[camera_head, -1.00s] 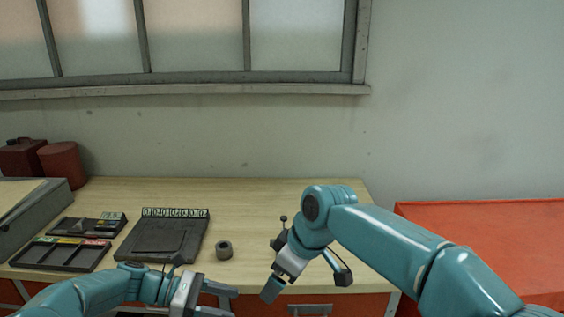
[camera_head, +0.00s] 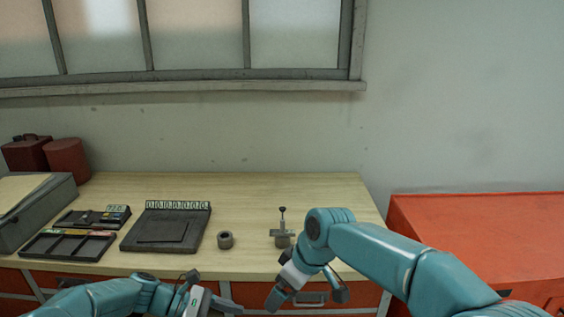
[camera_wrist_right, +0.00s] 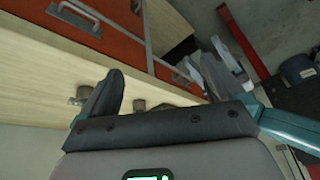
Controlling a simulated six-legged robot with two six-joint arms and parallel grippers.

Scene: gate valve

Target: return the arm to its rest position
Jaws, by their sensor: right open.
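My right arm comes in from the right in the head view, and its gripper (camera_head: 305,292) hangs at the bench's front edge, open and empty. In the right wrist view its fingers (camera_wrist_right: 160,90) are spread apart with nothing between them held. My left gripper (camera_head: 208,303) is low in the head view, in front of the bench, partly cut off by the bottom edge; its jaw opening is unclear. A small grey valve (camera_head: 282,238) with an upright stem and dark knob stands on the bench, just beyond my right gripper and apart from it.
A grey ring-shaped part (camera_head: 225,240) stands on the wooden bench (camera_head: 330,190). To its left are a dark numbered tray (camera_head: 165,230), a compartment tray (camera_head: 67,245) and a grey case (camera_head: 40,215). A red cabinet (camera_head: 480,225) stands at right. The bench's back middle is clear.

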